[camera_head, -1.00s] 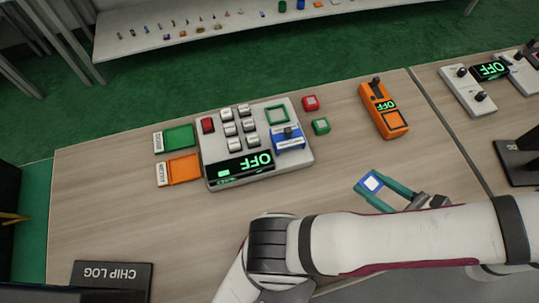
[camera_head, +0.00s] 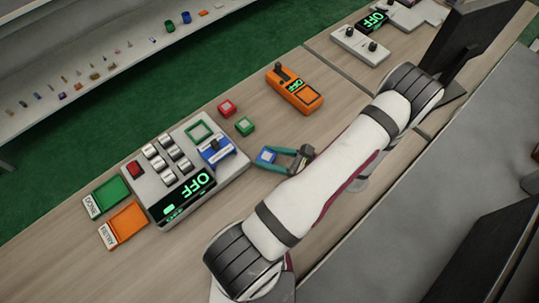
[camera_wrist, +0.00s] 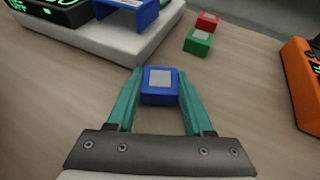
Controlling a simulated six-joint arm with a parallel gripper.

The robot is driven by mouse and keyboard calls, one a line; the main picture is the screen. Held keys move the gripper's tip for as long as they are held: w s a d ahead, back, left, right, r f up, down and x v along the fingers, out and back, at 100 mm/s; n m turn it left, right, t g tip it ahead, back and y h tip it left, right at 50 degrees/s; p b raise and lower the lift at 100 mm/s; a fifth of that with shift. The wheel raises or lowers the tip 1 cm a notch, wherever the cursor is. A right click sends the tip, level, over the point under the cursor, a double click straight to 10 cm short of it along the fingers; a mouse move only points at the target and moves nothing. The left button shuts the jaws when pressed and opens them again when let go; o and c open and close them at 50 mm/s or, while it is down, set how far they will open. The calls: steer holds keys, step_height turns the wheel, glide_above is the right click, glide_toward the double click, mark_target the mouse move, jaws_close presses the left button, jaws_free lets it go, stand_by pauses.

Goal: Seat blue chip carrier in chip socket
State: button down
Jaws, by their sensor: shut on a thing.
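The blue chip carrier (camera_head: 266,156), a small blue block with a pale square on top, is held between the teal fingertips of my gripper (camera_head: 273,158). In the wrist view the carrier (camera_wrist: 160,97) sits at the fingertips (camera_wrist: 160,91), just in front of the grey fixture (camera_wrist: 88,36) and apart from it. The fixture (camera_head: 236,168) carries a green square frame (camera_head: 199,131), which looks like the chip socket, and a blue part with a dark knob (camera_head: 216,151) beside it. The inside of the green frame is too small to read.
A red block (camera_head: 227,108) and a green block (camera_head: 245,126) stand beyond the fixture's right side. An orange meter (camera_head: 295,92) reads OFF farther right.

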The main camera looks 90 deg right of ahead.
mark_target(270, 157)
steer(key=shift+c, duration=1.5)
jaws_free()
steer(key=shift+o, duration=0.5)
steer(key=v, duration=0.5)
steer(key=shift+s+a+r, duration=0.1)
steer(key=shift+s+r, duration=0.1)
steer(key=shift+s, duration=0.05)
